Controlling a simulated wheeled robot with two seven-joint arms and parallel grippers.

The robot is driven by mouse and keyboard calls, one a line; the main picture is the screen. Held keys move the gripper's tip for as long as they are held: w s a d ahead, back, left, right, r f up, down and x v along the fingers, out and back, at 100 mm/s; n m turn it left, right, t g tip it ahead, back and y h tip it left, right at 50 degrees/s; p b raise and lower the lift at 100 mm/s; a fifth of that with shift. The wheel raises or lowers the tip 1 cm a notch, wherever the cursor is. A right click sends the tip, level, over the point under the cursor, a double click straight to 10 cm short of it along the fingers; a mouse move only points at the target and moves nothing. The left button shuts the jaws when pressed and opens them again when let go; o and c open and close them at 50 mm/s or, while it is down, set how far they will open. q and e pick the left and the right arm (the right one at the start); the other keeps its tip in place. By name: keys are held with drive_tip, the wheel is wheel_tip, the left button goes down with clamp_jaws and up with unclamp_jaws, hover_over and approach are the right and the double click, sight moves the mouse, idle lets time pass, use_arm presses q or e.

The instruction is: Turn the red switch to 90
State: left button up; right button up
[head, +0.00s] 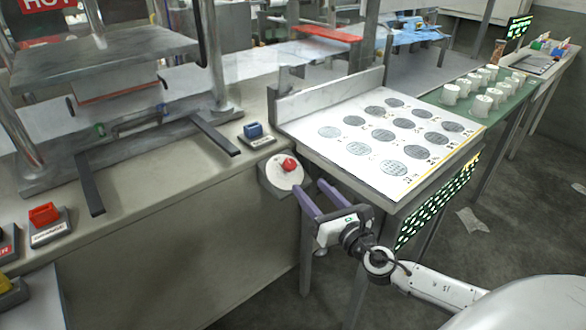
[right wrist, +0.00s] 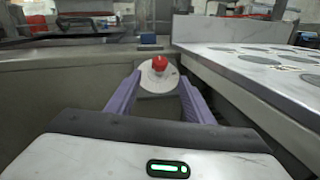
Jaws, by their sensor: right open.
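The red switch (head: 289,165) is a small red knob on a round pale dial plate (head: 282,180), fixed to the front of the beige machine. In the right wrist view the red switch (right wrist: 160,63) sits centred, just beyond the fingertips, on its white disc (right wrist: 153,82). My right gripper (head: 313,187), with purple fingers, is open and empty, a little right of and in front of the dial. Its two fingers (right wrist: 158,85) frame the dial from either side in the wrist view, apart from the knob. My left gripper is not in view.
A white table (head: 300,115) with several grey discs stands right of the dial, its edge close to my right gripper. A blue switch (head: 254,130) and a red rocker switch (head: 45,213) sit on the machine top (head: 150,185). White cups (head: 482,104) stand at the far right.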

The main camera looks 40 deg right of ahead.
sight(292, 166)
drive_tip(key=w, duration=0.6)
drive_tip(key=w+d, duration=0.1)
drive_tip(key=w, duration=0.3)
drive_tip(key=shift+w+d+r, duration=0.1)
drive_tip(key=shift+r, duration=0.05)
drive_tip(key=shift+c, duration=0.5)
